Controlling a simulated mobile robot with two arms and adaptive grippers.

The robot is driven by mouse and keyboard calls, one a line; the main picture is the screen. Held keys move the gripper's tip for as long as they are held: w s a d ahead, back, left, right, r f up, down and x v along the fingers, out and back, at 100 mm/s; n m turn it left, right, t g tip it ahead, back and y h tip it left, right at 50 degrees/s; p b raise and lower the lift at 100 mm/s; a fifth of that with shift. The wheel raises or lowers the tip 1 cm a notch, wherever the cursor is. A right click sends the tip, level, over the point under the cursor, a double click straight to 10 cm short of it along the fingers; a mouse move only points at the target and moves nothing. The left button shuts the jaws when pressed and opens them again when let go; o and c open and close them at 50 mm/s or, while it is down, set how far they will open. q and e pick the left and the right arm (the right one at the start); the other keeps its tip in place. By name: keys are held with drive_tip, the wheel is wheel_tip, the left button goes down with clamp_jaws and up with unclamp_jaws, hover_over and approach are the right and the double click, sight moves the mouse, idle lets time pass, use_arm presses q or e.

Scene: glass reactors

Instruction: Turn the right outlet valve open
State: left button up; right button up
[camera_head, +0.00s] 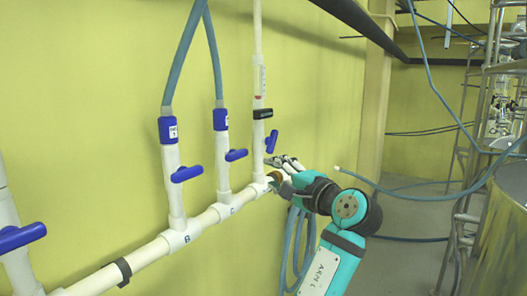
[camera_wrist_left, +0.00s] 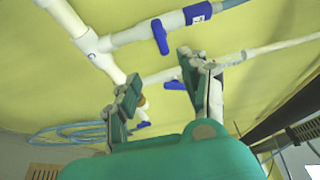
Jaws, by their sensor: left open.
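In the wrist view, a small blue handle (camera_wrist_left: 142,125) with a brownish fitting (camera_wrist_left: 141,101) sits at the right end of the white manifold pipe, partly behind a finger. It looks like the right outlet valve; its turn position is unclear. In the head view, my left gripper (camera_head: 287,168) hides most of this pipe end. In the wrist view, my left gripper (camera_wrist_left: 160,74) has its fingers spread, with the pipe end beyond them. I cannot tell whether a finger touches the valve. My right gripper is not in view.
Blue-handled valves stand on the upright branches: a right one (camera_head: 271,141), a middle one (camera_head: 236,155) and a left one (camera_head: 187,173). Another blue handle (camera_head: 22,236) is at far left. Blue hose (camera_head: 300,245) hangs below my gripper. A metal frame (camera_head: 470,150) stands right.

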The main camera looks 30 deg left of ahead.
sight(239, 155)
use_arm(q)
drive_tip(key=p+x, duration=0.2)
drive_tip(key=x, duration=0.3)
drive_tip(key=p+x, duration=0.3)
drive_tip(key=x, duration=0.2)
drive_tip(key=p+x, duration=0.2)
drive_tip(key=x, duration=0.4)
drive_tip(key=shift+s+a+r, duration=0.3)
drive_tip(key=shift+r, duration=0.05)
drive_tip(key=shift+w+a+f+p, duration=0.2)
drive_tip(key=shift+w+a+p, duration=0.2)
drive_tip(key=shift+a, duration=0.1)
